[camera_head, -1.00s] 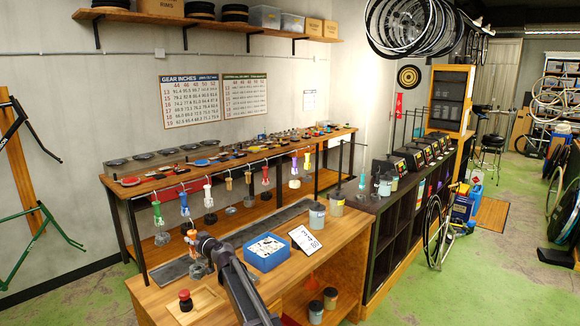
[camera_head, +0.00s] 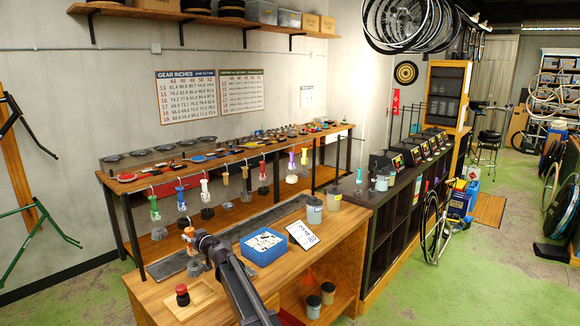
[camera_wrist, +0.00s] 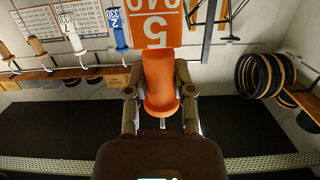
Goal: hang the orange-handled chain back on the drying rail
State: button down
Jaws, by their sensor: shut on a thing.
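My gripper (camera_wrist: 160,93) is shut on the orange handle (camera_wrist: 160,72) of the chain, with one finger on each side of it in the wrist view. In the head view the orange handle (camera_head: 188,232) is at the end of my arm, above the front left of the workbench, with a dark weight-like piece below it. The drying rail (camera_head: 140,188) runs along the front of the rear bench, and several coloured handles hang from it. The orange handle is below and in front of the rail.
On the workbench are a blue bin (camera_head: 263,246), a number card (camera_head: 302,235), a red button (camera_head: 182,293) and grey jars (camera_head: 314,211). An orange numbered tag (camera_wrist: 152,25) shows beyond the handle in the wrist view. Green floor (camera_head: 400,290) is open to the right.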

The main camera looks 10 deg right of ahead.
jog(key=shift+f+b, duration=0.95)
jog(key=shift+f, duration=0.4)
